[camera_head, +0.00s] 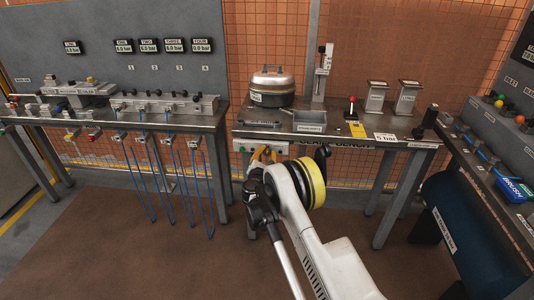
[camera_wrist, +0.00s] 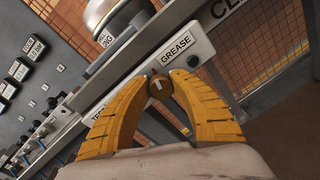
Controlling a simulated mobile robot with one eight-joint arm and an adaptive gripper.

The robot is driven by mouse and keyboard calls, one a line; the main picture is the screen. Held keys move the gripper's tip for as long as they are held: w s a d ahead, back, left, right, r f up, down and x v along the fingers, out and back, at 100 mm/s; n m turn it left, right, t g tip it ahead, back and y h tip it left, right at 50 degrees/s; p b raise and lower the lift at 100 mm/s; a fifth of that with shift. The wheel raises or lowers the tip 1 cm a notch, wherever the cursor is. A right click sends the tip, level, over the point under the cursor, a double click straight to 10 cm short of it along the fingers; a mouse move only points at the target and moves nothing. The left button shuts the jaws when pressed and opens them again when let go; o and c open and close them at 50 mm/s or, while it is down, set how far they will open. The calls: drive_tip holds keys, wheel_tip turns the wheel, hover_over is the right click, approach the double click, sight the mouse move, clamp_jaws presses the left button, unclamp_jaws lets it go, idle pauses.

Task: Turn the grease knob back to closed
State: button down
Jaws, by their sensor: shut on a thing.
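The grease knob (camera_wrist: 160,87) is a small dark round knob with a pale mark on its face, on a light panel under the bench edge. The GREASE label (camera_wrist: 175,48) is beside it in the wrist view. My gripper (camera_wrist: 159,82) has its yellow fingers closed around the knob, one tip on each side. In the head view my gripper (camera_head: 264,153) is at the front of the middle bench, against the light panel (camera_head: 241,145). The knob is hidden there by my fingers and arm.
A left bench (camera_head: 210,121) has blue hoses hanging below. A blue tank (camera_head: 470,220) stands at right. Open floor lies in front.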

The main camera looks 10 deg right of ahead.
drive_tip(key=shift+n+h, duration=0.3)
drive_tip(key=shift+n, duration=1.2)
drive_tip(key=shift+d, duration=0.1)
drive_tip(key=c, duration=1.1)
unclamp_jaws()
drive_tip(key=shift+c, duration=0.2)
drive_tip(key=shift+s+a, duration=0.3)
drive_tip(key=shift+s, duration=0.15)
drive_tip(key=v, duration=1.1)
